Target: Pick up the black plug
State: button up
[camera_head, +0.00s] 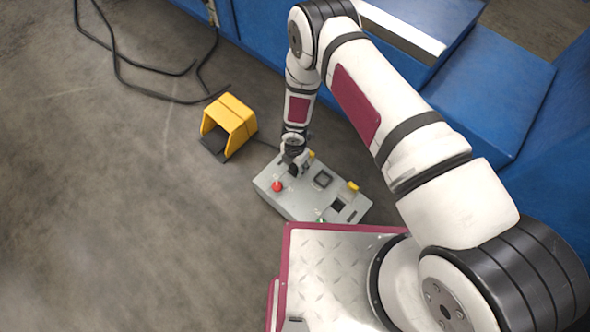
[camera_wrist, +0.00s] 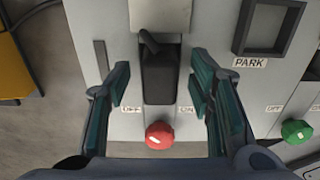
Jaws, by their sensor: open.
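The black plug (camera_wrist: 159,78) stands in the grey control panel, seen from above in the wrist view, with a short dark stub at its top end. My gripper (camera_wrist: 160,84) is open, with one teal-padded finger on each side of the plug and gaps between. In the head view my gripper (camera_head: 293,158) points down over the panel (camera_head: 300,202) and largely hides the plug. A red button (camera_wrist: 159,135) sits just below the plug in the wrist view.
An empty black square frame marked PARK (camera_wrist: 268,28) lies right of the plug. A green button (camera_wrist: 297,131) is at lower right. In the head view, a yellow pedal housing (camera_head: 229,122) stands left of the panel, and blue machinery (camera_head: 480,90) stands behind.

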grip_shut()
jog(key=shift+r, duration=0.1)
